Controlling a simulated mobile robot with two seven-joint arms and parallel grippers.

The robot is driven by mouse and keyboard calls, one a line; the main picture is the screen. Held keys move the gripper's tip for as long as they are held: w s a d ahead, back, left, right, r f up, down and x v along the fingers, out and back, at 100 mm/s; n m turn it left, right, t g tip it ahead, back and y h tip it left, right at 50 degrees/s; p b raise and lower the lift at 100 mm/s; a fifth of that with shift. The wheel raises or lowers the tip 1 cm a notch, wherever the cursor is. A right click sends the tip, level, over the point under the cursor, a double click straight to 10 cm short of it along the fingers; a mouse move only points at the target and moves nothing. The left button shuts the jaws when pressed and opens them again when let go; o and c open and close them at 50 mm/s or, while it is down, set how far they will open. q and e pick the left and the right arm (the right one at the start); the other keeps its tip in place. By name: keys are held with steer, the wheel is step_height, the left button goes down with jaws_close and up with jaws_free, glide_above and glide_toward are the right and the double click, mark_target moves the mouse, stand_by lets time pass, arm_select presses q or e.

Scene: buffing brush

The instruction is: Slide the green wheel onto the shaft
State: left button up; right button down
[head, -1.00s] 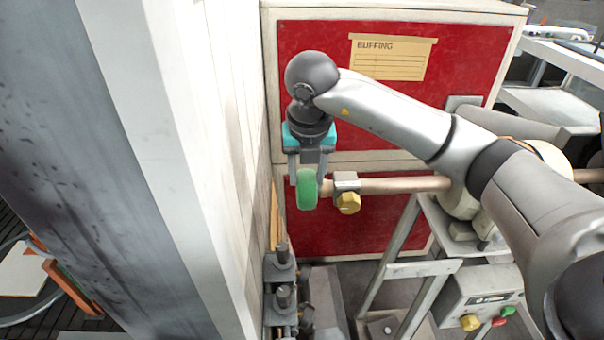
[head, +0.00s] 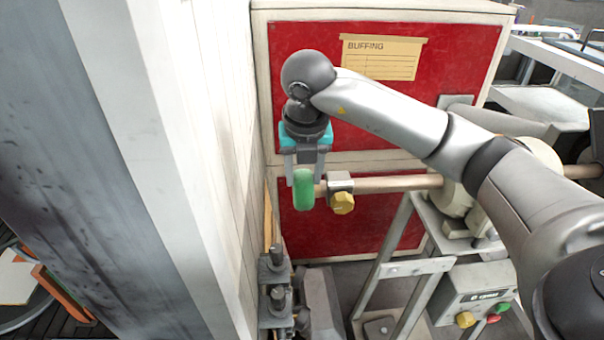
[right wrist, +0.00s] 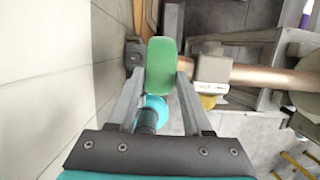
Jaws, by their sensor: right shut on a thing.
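The green wheel (head: 303,189) hangs edge-on between the fingers of my right gripper (head: 306,172), which is shut on it. The shaft (head: 395,184) runs level from the right, and its left end is beside the wheel. In the right wrist view, the wheel (right wrist: 161,64) is between the fingertips (right wrist: 160,76), and the shaft (right wrist: 265,78) comes in from the right at about the same height. Whether the shaft end is inside the wheel's bore is hidden. My left gripper is not in view.
A metal collar (head: 340,182) with a yellow knob (head: 342,204) sits on the shaft just right of the wheel. A pale wall (head: 215,130) stands close on the left. The red cabinet (head: 300,90) is behind. A control box with buttons (head: 470,295) is lower right.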

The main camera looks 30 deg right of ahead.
steer(key=shift+c, duration=1.2)
jaws_free()
steer(key=shift+r, duration=0.1)
steer(key=p+v, duration=0.2)
steer(key=v, duration=1.3)
steer(key=shift+s, duration=0.1)
